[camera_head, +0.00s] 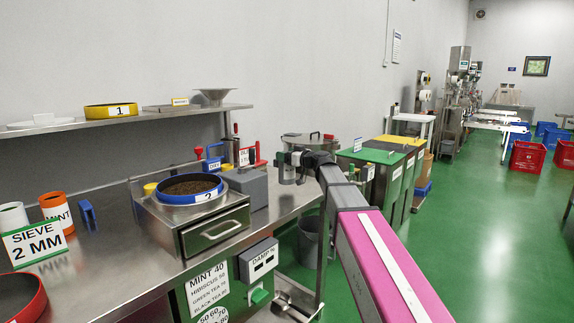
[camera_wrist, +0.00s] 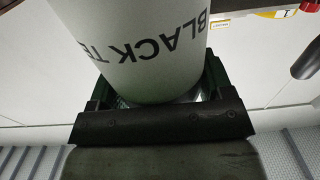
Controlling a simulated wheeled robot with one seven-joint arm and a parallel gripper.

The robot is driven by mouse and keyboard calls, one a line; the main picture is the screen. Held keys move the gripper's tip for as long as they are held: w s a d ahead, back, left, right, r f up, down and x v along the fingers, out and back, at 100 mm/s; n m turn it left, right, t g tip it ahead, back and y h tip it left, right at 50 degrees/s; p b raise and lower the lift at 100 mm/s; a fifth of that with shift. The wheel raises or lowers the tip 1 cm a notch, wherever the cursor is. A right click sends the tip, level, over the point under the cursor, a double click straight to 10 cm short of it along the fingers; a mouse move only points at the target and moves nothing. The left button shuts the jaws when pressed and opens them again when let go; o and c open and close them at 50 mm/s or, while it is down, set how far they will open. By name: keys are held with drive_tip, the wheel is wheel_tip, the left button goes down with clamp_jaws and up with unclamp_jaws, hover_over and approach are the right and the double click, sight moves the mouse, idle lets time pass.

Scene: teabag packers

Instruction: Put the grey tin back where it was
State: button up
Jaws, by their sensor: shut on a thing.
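In the head view my gripper (camera_head: 287,167) is past the right end of the sieve box, at the steel counter's far side. The tin is hard to make out there, because my wrist and arm cover much of that spot.
A blue-rimmed sieve (camera_head: 190,188) sits on a steel drawer box (camera_head: 205,225). An orange MINT tin (camera_head: 57,212) and a white tin (camera_head: 13,217) stand at left. A lidded pot (camera_head: 310,141) is behind my wrist. A wall shelf (camera_head: 150,115) holds a yellow sieve (camera_head: 110,110).

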drive_tip(key=shift+f, duration=1.7)
drive_tip(key=o, duration=1.2)
drive_tip(key=shift+c, duration=0.2)
drive_tip(key=v, duration=1.2)
